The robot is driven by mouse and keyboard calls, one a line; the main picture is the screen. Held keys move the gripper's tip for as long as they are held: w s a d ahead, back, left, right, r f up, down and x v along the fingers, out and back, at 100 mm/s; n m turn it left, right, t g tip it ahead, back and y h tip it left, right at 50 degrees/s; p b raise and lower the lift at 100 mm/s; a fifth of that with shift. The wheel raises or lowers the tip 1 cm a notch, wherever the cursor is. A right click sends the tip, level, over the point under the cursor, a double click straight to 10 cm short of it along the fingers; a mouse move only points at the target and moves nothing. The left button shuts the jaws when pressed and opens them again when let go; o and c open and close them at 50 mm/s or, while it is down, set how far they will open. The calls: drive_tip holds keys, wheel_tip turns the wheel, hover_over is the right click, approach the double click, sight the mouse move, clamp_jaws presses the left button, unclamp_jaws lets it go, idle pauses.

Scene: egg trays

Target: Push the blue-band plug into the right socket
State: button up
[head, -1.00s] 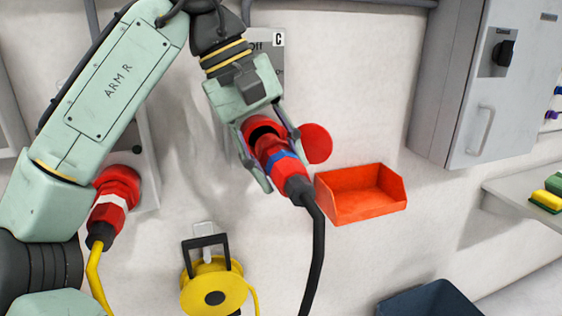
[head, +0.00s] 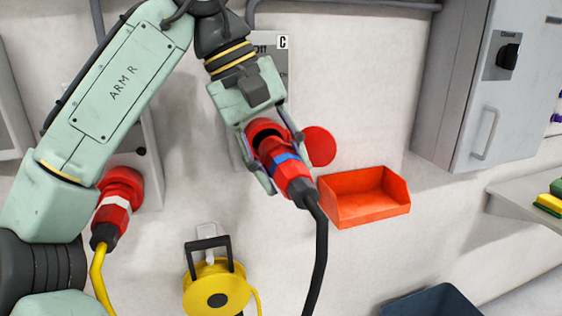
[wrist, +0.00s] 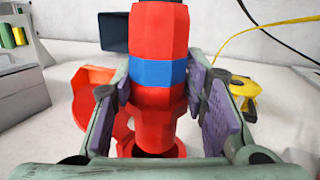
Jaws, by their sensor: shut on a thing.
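The blue-band plug (head: 293,178) is red with a blue ring and a black cable hanging from its back. My gripper (head: 277,162) is shut on it, with a finger on each side; the wrist view shows the plug (wrist: 158,98) between the purple finger pads. The right socket (head: 262,127) is red, with its round lid (head: 319,146) swung open to the right. The plug's front end is at the socket's mouth, and a dark gap shows above it. In the wrist view the front end meets the socket's red ring (wrist: 178,150). How deep it sits is hidden.
A white-band plug (head: 111,212) with a yellow cable is in the left socket (head: 124,184). An orange bin (head: 365,208) is on the wall close to the right. A yellow cable reel (head: 216,288) hangs below. A grey cabinet (head: 455,110) stands at upper right.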

sight(266, 141)
drive_tip(key=shift+w+a, duration=0.3)
drive_tip(key=shift+w, duration=0.7)
drive_tip(key=shift+w+a, duration=0.35)
drive_tip(key=shift+w, duration=0.6)
drive_tip(key=shift+w+a, duration=0.3)
drive_tip(key=shift+w, duration=0.7)
idle(2.5)
drive_tip(key=o, duration=0.5)
drive_tip(key=o, duration=0.9)
drive_tip(key=shift+s, duration=0.15)
